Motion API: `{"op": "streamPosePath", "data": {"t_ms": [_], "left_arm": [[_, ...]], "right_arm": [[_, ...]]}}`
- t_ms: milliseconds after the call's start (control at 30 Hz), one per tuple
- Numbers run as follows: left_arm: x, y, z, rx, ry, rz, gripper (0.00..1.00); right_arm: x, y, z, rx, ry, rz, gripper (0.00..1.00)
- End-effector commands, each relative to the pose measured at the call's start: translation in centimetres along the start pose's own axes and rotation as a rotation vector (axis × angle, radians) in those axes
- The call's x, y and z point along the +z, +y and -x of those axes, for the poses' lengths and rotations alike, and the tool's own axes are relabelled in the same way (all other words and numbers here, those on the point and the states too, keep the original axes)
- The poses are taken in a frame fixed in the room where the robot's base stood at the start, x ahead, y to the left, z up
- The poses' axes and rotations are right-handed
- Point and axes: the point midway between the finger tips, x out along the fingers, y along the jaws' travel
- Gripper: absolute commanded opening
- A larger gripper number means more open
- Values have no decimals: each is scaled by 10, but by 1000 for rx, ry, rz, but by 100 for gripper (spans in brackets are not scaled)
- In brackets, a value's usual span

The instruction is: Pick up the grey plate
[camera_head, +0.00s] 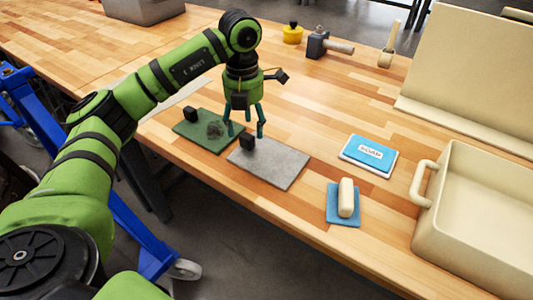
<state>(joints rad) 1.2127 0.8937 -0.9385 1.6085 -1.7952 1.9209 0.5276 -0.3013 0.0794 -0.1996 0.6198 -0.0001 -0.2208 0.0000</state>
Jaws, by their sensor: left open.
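The grey plate (270,164) lies flat on the wooden bench near its front edge. A small black block (247,142) stands at its upper left side. A dark green plate (205,135) lies just left of it, with its own black block (190,114) and a dark round patch. My left gripper (246,132) points down at the grey plate's upper left edge, close to its black block. Its fingers are apart with nothing between them that I can see. I cannot tell whether they touch the plate. My right gripper does not show.
A blue-and-white card box (368,155) and a blue pad (337,213) with a cream bar (346,197) lie to the right. A large beige bin (473,240) stands at the far right. A hammer (325,45) and a yellow pot (292,34) are behind.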

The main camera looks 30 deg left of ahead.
Motion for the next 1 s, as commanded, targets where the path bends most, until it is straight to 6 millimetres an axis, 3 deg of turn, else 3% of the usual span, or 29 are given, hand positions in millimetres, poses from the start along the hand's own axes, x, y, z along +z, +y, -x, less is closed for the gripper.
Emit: {"op": "streamPosePath", "data": {"t_ms": [233, 533, 600, 700, 1000], "left_arm": [[-3, -1, -35, -2, 3, -2, 62], [-2, -1, -41, -2, -1, -2, 62], [-2, -1, -41, -3, -1, -3, 34], [-2, -1, -41, -3, -1, -3, 0], [-1, -1, -39, -4, -4, -2, 0]], "right_arm": [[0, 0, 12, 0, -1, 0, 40], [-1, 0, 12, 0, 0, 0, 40], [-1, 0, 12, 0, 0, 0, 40], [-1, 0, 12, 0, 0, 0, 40], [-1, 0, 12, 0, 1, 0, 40]]}}
